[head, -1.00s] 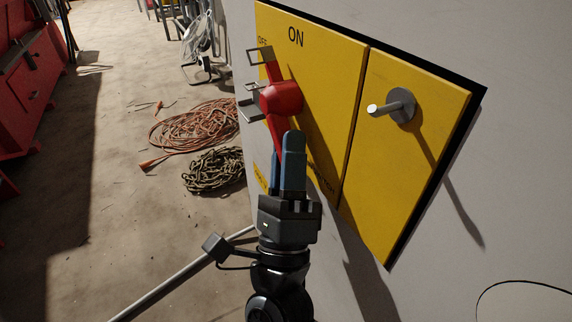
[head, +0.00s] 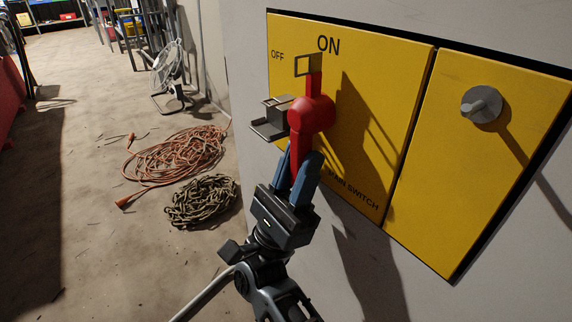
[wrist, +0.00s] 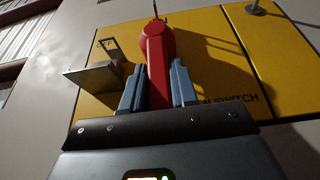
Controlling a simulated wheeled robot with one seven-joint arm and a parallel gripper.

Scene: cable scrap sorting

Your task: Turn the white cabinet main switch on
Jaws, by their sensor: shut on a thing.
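The main switch has a red handle with a round hub (head: 312,113) on a yellow panel (head: 390,75) of the white cabinet (head: 246,55). Its short upper end points up at a metal bracket below the ON label (head: 328,45); OFF is further left. Its long lower arm runs down and slightly left. My gripper (head: 301,172) is shut on this lower arm, with a blue finger on each side. In the wrist view the red handle (wrist: 157,75) stands between the two fingers (wrist: 157,92). Whether the handle sits fully at ON, I cannot tell.
A grey bracket (head: 272,118) juts out left of the hub, close to my gripper. A grey knob (head: 481,104) sticks out on the right panel. An orange cable (head: 180,153) and a dark coil (head: 202,201) lie on the floor at left.

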